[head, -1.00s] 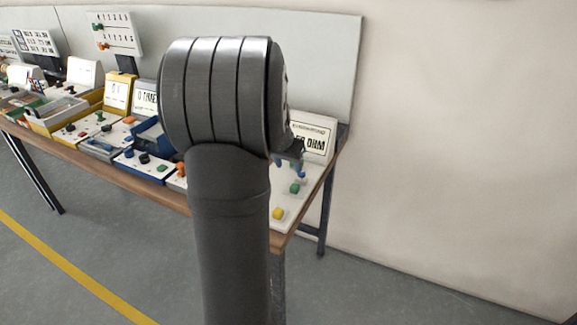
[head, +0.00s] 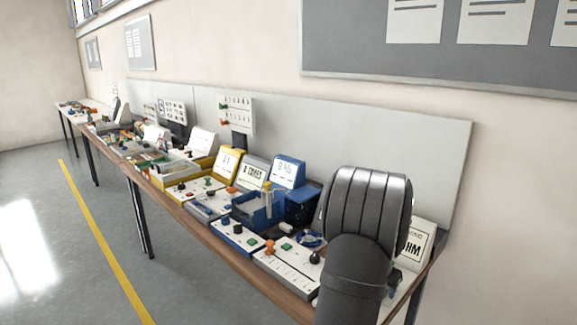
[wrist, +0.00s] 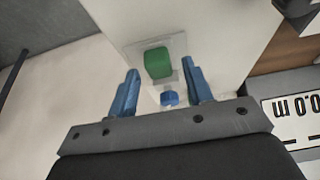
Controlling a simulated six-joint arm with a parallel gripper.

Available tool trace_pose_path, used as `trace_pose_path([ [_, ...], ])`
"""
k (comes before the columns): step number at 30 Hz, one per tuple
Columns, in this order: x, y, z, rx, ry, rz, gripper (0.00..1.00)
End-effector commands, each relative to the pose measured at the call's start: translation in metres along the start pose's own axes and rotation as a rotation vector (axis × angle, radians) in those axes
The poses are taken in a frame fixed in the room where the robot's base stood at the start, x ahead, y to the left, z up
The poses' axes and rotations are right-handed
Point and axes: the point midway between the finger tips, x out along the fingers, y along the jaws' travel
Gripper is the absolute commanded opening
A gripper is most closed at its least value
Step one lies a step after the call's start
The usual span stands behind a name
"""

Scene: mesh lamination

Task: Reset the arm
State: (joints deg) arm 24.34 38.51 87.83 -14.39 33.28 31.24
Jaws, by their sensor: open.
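My gripper (wrist: 163,92) shows in the wrist view with its two blue fingers apart and nothing between them. Ahead of the fingers is a white panel with a green button (wrist: 158,62) and a smaller blue knob (wrist: 169,98). The knob appears between the fingers in the picture; I cannot tell how far off it is. In the head view my dark arm stands at the right end of the bench and hides most of the panel there. The gripper itself is hidden behind it.
A long bench (head: 200,233) runs along the wall, crowded with control panels, a blue bin (head: 262,212) and upright displays. A grey backboard (head: 420,150) rises behind. The floor in front (head: 85,250) is clear.

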Motion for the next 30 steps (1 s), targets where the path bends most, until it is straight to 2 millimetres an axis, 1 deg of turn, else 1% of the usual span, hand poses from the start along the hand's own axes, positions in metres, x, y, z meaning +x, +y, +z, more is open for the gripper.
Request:
trace_pose_path([
  [1,0.007,0.0,0.002,0.0,-0.003,0.001,0.46],
  [3,-0.005,0.0,-0.004,0.001,0.004,-0.001,0.46],
  [4,-0.008,0.0,-0.005,0.001,0.004,-0.001,0.46],
  [9,-0.017,0.0,-0.008,0.001,0.001,-0.001,0.46],
  [12,-0.018,0.0,-0.008,0.0,0.001,-0.001,0.46],
  [20,-0.017,0.0,-0.008,0.0,0.0,0.0,0.46],
  [23,-0.012,0.0,-0.005,0.0,-0.002,0.001,0.46],
  [26,-0.001,0.0,-0.001,0.0,-0.003,0.001,0.46],
  [30,-0.024,0.0,-0.002,0.001,0.004,-0.001,0.46],
])
